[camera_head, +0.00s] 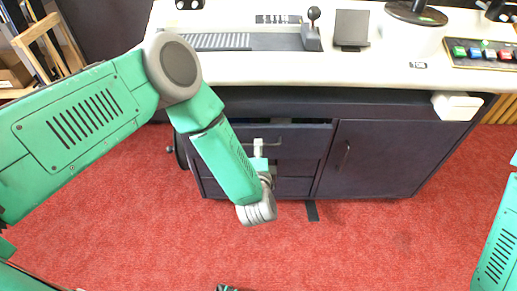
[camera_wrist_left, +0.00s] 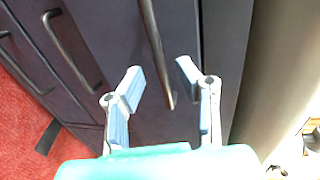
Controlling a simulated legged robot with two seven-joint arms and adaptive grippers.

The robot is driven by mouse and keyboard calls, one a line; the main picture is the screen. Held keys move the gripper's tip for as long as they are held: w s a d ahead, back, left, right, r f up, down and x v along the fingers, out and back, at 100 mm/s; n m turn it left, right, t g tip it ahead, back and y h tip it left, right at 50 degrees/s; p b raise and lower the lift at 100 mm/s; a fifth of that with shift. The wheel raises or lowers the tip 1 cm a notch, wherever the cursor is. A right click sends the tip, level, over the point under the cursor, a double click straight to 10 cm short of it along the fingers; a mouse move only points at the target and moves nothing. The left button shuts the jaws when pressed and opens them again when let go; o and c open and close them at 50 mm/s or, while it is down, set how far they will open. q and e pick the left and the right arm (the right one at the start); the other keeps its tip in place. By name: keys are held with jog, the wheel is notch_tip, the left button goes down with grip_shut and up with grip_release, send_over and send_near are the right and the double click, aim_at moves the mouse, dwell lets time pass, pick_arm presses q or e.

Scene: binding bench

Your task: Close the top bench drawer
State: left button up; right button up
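The top bench drawer (camera_head: 306,141) is in the dark cabinet under the bench top. In the head view it appears to stand a little out, with a dark gap above its front. My left gripper (camera_head: 258,146) is at the drawer's front, near its handle. In the left wrist view the left gripper (camera_wrist_left: 160,68) is open, its two pale fingers spread on either side of a dark bar handle (camera_wrist_left: 154,45). I cannot tell whether the fingers touch the front or the handle. My right gripper is not in view; only part of the right arm shows at the right edge.
Lower drawers (camera_head: 293,187) lie below, and a cabinet door (camera_head: 375,160) stands to the right. The bench top (camera_head: 385,72) carries a keyboard-like panel, a lever and a button box (camera_head: 485,54). A white box (camera_head: 456,105) is under its right edge. Red carpet (camera_head: 370,245) in front is mostly clear.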

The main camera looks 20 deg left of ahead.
pick_arm(q)
jog(key=shift+x, duration=1.3)
jog(key=shift+a, duration=0.1)
grip_shut()
jog(key=shift+w, duration=0.3)
jog(key=c, duration=0.5)
grip_release()
jog(key=shift+w+a, duration=0.15)
jog(key=shift+w, duration=0.2)
jog(key=o, duration=0.5)
jog(key=shift+f, duration=0.15)
jog(key=shift+s, duration=0.1)
jog(key=v, duration=1.2)
